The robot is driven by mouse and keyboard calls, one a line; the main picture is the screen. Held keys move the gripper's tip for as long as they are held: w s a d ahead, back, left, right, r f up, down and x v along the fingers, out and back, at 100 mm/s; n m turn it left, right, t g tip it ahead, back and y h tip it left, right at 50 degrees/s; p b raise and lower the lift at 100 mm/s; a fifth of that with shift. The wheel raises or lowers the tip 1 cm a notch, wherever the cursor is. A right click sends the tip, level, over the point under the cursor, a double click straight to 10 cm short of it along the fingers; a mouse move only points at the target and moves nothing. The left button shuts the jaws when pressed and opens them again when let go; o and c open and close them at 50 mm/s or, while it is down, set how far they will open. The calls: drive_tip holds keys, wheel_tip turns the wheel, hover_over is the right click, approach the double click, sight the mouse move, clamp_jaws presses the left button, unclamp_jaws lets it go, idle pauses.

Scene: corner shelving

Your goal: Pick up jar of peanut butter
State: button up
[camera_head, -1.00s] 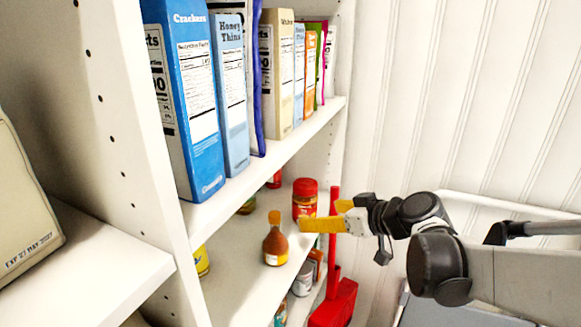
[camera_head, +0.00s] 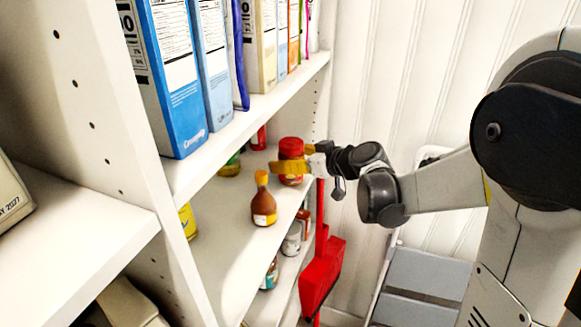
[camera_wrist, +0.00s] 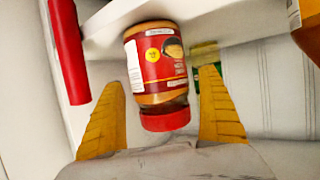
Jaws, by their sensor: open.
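The jar of peanut butter (camera_head: 291,161) has a red lid and a red label. It stands on the middle shelf (camera_head: 222,235) near its far end. My gripper (camera_head: 291,169) is at the jar, with a yellow finger in front of it. In the wrist view the jar (camera_wrist: 158,68) appears upside down, its red lid toward me. My gripper's yellow fingers (camera_wrist: 168,100) are open, one on each side of the jar. A gap shows between the left finger and the jar, and a smaller one on the right.
A brown bottle with an orange cap (camera_head: 264,205) stands on the same shelf, nearer than the jar. Boxes (camera_head: 182,70) line the shelf above. A red tool (camera_head: 322,265) stands upright beside the shelving. Smaller containers (camera_head: 292,240) sit on the shelf below.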

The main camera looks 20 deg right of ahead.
drive_tip(key=c, duration=1.5)
drive_tip(key=shift+r, duration=0.1)
